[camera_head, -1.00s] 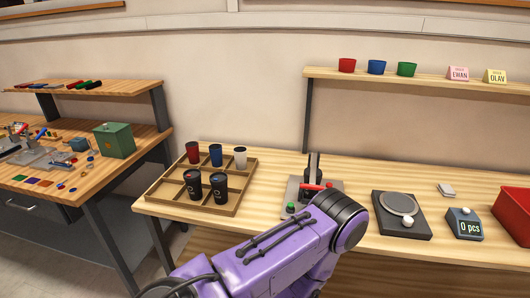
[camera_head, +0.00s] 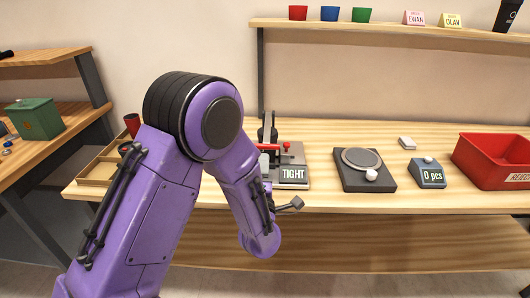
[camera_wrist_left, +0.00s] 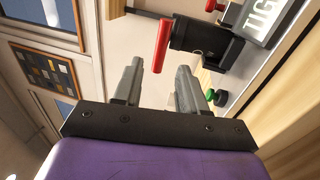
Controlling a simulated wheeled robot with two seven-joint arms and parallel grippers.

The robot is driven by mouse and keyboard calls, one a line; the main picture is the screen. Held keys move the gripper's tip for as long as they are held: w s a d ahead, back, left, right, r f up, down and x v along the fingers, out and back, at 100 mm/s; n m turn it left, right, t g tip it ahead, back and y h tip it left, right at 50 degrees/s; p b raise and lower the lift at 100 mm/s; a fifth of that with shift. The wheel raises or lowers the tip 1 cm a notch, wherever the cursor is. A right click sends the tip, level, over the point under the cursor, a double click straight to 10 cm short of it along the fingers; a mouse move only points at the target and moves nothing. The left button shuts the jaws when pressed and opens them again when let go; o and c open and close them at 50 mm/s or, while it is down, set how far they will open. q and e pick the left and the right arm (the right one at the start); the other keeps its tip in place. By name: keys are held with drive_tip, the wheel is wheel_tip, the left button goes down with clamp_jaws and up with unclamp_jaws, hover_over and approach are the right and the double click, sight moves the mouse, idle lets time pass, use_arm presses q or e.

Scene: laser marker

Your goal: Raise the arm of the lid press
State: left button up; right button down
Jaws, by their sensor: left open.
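The lid press (camera_head: 296,158) stands on the bench with a "TIGHT" sign (camera_head: 293,174) at its front and a dark upright post (camera_head: 267,130). Its red handle (camera_head: 268,147) lies roughly level in front of the post; my arm partly covers the press. In the left wrist view the red handle (camera_wrist_left: 162,50) lies beyond the fingertips, beside a dark cylindrical part (camera_wrist_left: 205,42). My left gripper (camera_wrist_left: 160,75) is open, with the handle ahead of the gap between its fingers and no contact visible. My right gripper is out of view.
A round-plated device (camera_head: 365,172), a "0 pcs" counter (camera_head: 427,173) and a red reject bin (camera_head: 490,160) stand to the right. A wooden tray (camera_head: 97,172) is partly behind my left arm. A shelf (camera_head: 390,27) with cups and name cards hangs above.

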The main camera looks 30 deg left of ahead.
sight(266, 144)
use_arm(q)
drive_tip(key=p+x, duration=0.1)
drive_tip(key=x, duration=0.6)
drive_tip(key=shift+w, duration=0.1)
drive_tip(key=shift+w+a+p, duration=0.3)
drive_tip(key=shift+w, duration=0.2)
clamp_jaws()
